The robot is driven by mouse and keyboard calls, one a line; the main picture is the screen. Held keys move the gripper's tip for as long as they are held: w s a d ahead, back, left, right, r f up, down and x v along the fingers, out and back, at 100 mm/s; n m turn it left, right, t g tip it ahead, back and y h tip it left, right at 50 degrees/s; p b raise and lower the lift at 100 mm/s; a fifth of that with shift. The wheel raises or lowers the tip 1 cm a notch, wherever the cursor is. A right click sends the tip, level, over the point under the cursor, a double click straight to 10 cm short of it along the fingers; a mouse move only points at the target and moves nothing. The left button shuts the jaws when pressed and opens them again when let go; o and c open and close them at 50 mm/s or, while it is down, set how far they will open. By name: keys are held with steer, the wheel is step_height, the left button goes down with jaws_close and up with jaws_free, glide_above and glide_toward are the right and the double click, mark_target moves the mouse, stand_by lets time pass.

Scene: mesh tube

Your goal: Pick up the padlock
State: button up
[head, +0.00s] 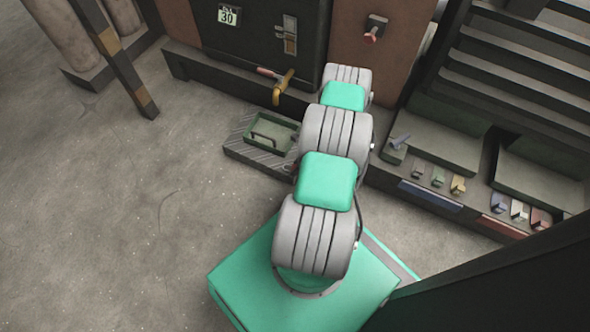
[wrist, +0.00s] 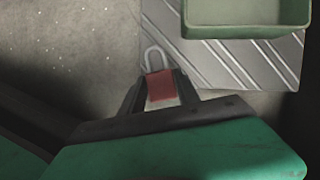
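The padlock (wrist: 161,86) shows in the wrist view with a red body and a pale grey shackle pointing up the picture. Its body sits between the two dark fingers of my gripper (wrist: 161,92), one on each side. I see no clear gap beside the body, but whether the fingers press on it or only flank it is unclear. Its shackle is seen against the edge of the striped metal plate (wrist: 215,62); its height above the ground is unclear.
A green tray (head: 250,143) stands on the striped plate (head: 238,151), left of my arm. Dark cabinets (head: 262,62) and a brown panel (head: 395,75) stand behind. Low shelves with several small coloured items (head: 458,185) are at the right.

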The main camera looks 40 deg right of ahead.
jaws_close()
steer(key=shift+r, duration=0.1)
